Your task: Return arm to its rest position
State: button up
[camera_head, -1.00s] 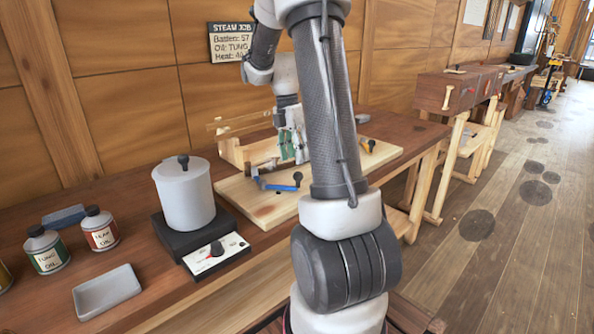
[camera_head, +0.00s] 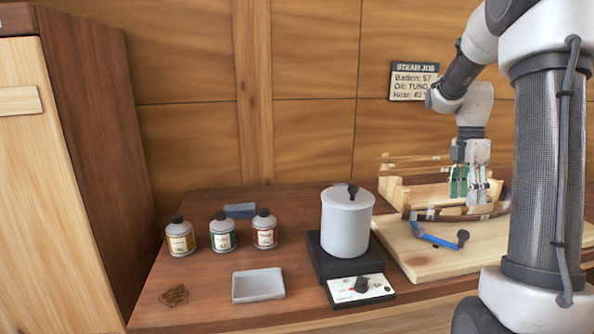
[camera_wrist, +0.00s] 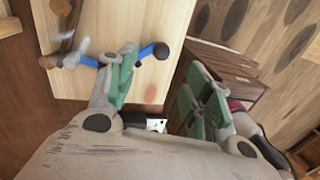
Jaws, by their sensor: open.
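My gripper (camera_head: 468,182) hangs from my arm over the wooden work board at the right of the head view. Its green-padded fingers point down and stand apart with nothing between them. In the wrist view my gripper (camera_wrist: 160,90) is open too. The work board (camera_head: 430,262) carries a curved dark batten (camera_head: 462,217) and a blue clamp (camera_head: 437,241) with a black knob. The blue clamp also shows in the wrist view (camera_wrist: 88,62), partly behind a finger. I cannot tell how far the fingertips are above the board.
A white steam pot (camera_head: 346,225) stands on a black heater (camera_head: 325,260). Several labelled bottles (camera_head: 222,236), a grey tray (camera_head: 258,286) and a blue-grey block (camera_head: 239,210) are on the bench to its left. A tall cabinet (camera_head: 100,130) stands at far left. A sign (camera_head: 414,81) hangs on the wall.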

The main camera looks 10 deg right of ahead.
jog(key=m, duration=0.2)
jog(key=s+f+m, duration=0.1)
jog(key=m, duration=0.2)
jog(key=a+f+m, duration=0.1)
jog(key=m, duration=0.1)
jog(key=shift+s, duration=0.4)
jog(key=s+a+r+m+t, duration=0.3)
jog(key=s+a+r+m, duration=0.1)
jog(key=s+a, duration=0.4)
jog(key=s+a+r+m+t, duration=0.3)
jog(key=s+a+m, duration=0.3)
jog(key=s+a, duration=0.2)
jog(key=shift+s+r+m+t, duration=0.3)
jog(key=shift+s+r, duration=0.35)
jog(key=shift+s, duration=0.2)
